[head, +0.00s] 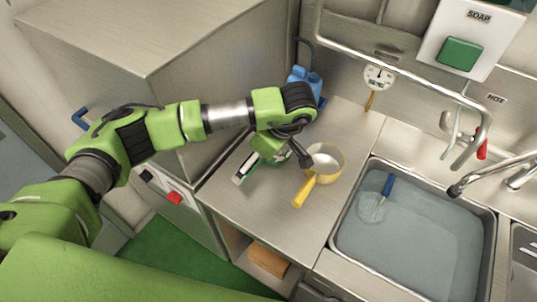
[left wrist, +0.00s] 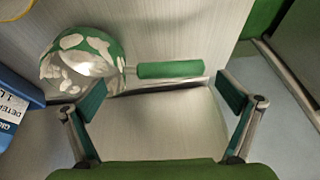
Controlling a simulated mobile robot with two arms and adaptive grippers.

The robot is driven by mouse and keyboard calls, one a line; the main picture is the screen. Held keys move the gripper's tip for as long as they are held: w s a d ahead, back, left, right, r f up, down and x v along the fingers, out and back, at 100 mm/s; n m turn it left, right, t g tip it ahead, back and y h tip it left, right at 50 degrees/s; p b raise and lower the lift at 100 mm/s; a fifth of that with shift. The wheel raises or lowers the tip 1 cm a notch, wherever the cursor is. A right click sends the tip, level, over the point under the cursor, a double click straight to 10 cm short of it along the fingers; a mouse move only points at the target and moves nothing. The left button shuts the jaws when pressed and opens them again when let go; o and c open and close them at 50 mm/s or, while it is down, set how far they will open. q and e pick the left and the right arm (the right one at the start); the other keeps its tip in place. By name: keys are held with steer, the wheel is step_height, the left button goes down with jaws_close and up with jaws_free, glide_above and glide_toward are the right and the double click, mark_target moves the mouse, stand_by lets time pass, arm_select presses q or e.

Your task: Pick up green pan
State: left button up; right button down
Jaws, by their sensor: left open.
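The green pan (left wrist: 82,62) lies on the steel counter, with pale patches inside its bowl. In the left wrist view its green handle (left wrist: 170,69) points right and lies just beyond the space between my fingers. My left gripper (left wrist: 163,94) is open and empty, one finger to each side, with no visible contact with the pan. In the head view my left gripper (head: 272,163) is over the pan (head: 281,155) and hides most of it. My right gripper is not in view.
A yellow pan (head: 325,164) stands close to the right of my left gripper. A blue bottle (head: 306,84) stands behind; its label shows in the left wrist view (left wrist: 15,104). A sink (head: 425,250) with water lies right. A steel cabinet (head: 170,70) is on the left.

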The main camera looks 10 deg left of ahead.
arm_select(q)
steer(key=b+x, duration=0.1)
steer(key=x, duration=0.3)
steer(key=shift+a, duration=0.2)
steer(key=shift+d+r, duration=0.1)
steer(key=shift+r, duration=0.05)
steer(key=c, duration=1.2)
steer(key=shift+o, duration=0.2)
